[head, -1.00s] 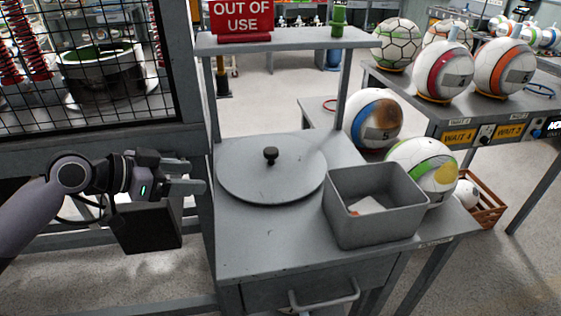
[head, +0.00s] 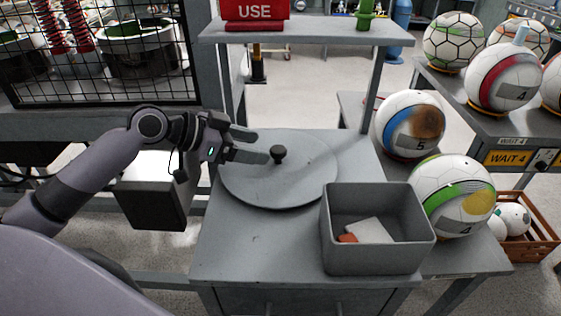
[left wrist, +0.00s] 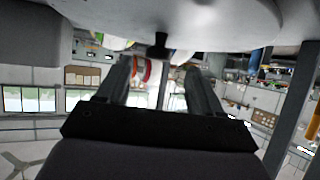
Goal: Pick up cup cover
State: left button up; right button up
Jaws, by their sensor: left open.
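The cup cover (head: 300,178) is a flat grey disc with a small black knob (head: 278,153) in its middle. It lies on the grey cabinet top in the head view. My left gripper (head: 264,147) is open, over the left part of the cover, with its fingers pointing right at the knob. In the left wrist view the cover (left wrist: 215,22) spans the top of the picture, and the knob (left wrist: 159,45) shows beyond and between the two open fingers (left wrist: 160,80). I cannot tell the exact gap to the knob. My right gripper is not in view.
A grey open bin (head: 377,255) with a white and a red item stands right of the cover. A shelf (head: 310,30) with a red sign (head: 254,12) rises behind on posts. Several balls sit to the right. A wire mesh guard (head: 110,60) stands at the left.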

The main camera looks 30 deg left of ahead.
aim_at(275, 149)
pick_arm(q)
jog(key=shift+p+x, duration=0.6)
jog(key=shift+x, duration=1.95)
jog(key=shift+d+r, duration=0.1)
grip_shut()
jog(key=shift+r, duration=0.15)
